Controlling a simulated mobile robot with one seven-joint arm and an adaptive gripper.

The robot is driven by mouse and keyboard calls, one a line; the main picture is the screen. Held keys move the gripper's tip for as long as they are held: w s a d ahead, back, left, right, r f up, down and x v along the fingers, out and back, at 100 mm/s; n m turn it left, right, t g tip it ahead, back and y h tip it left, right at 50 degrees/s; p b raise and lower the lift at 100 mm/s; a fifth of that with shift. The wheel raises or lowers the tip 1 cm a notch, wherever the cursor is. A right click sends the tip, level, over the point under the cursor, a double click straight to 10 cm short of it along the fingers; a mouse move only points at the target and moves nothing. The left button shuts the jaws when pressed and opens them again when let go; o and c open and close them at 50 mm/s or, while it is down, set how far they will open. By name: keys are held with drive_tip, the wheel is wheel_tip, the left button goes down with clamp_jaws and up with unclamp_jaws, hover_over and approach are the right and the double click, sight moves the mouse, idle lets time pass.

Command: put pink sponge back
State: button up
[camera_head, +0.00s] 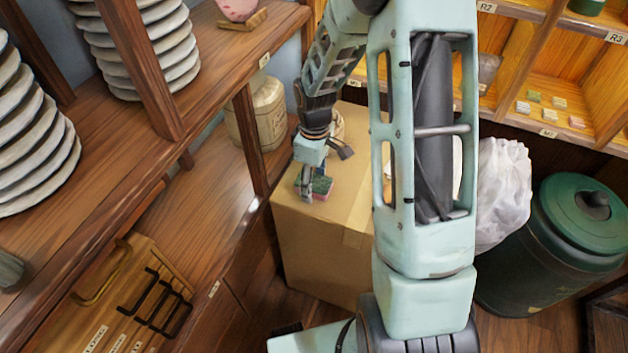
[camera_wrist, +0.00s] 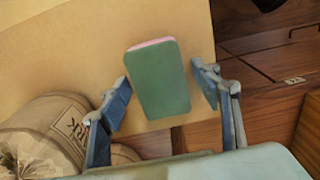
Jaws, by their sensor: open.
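The pink sponge (camera_head: 322,187) lies on top of a cardboard box (camera_head: 320,256), near its left edge. It has a green upper face and a pink layer beneath, and it also shows in the wrist view (camera_wrist: 158,84). My gripper (camera_head: 307,190) is low over the box at the sponge. In the wrist view my gripper (camera_wrist: 163,86) is open, with one finger on each side of the sponge and a gap visible on both sides. Part of the sponge is hidden behind a finger in the head view.
Wooden shelves with stacked plates (camera_head: 160,45) stand at the left. A black wire rack (camera_head: 160,303) sits on a labelled wooden board below. A white bag (camera_head: 503,190) and a green bin (camera_head: 575,245) are at the right.

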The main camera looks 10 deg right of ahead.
sight(315, 181)
wheel_tip(315, 181, up, 12)
drive_tip(key=p, duration=0.2)
drive_tip(key=shift+r, duration=0.15)
drive_tip(key=shift+d, duration=0.1)
idle(0.4)
